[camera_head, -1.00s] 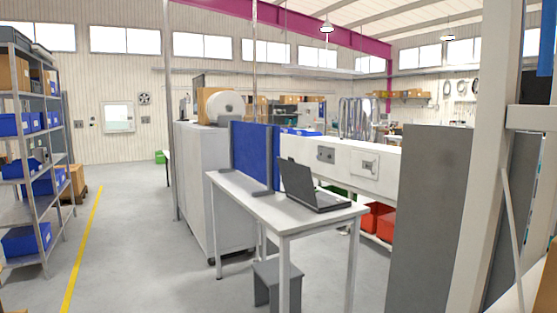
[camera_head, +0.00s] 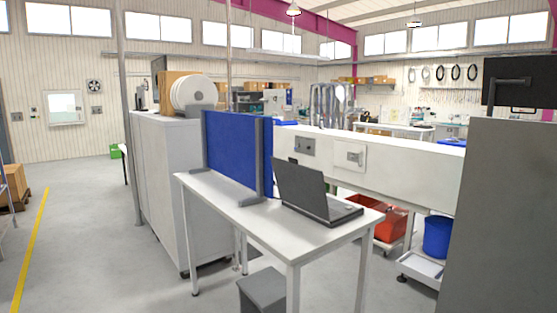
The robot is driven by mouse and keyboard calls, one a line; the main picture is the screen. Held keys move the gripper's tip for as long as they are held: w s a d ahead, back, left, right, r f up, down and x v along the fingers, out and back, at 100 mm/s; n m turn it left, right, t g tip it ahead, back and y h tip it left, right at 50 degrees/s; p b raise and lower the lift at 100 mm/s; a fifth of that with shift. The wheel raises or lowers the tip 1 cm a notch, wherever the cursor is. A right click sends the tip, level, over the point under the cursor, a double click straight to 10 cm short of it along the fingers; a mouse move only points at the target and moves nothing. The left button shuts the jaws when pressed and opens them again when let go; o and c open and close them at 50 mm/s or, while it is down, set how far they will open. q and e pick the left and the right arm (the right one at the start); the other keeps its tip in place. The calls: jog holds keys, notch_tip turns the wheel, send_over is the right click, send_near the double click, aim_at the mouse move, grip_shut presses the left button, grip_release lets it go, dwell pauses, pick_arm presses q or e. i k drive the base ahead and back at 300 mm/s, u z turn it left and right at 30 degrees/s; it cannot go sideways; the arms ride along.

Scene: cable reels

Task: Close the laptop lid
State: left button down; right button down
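A dark laptop (camera_head: 305,192) stands on a white table (camera_head: 235,210) in the middle of the head view. Its lid is raised and leans back, with the lid's dark face toward the left. Its keyboard base lies flat near the right end of the table. Neither of my grippers shows in this view.
A blue partition panel (camera_head: 231,148) stands at the table's back edge. A tall grey cabinet (camera_head: 503,220) fills the right side. The floor (camera_head: 95,235) on the left is open, with a yellow line (camera_head: 31,245).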

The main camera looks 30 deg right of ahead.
aim_at(301, 186)
jog(key=u, duration=0.05)
jog(key=i, duration=1.1)
jog(key=z, duration=3.2)
jog(key=i, duration=1.05)
jog(key=u, duration=2.4)
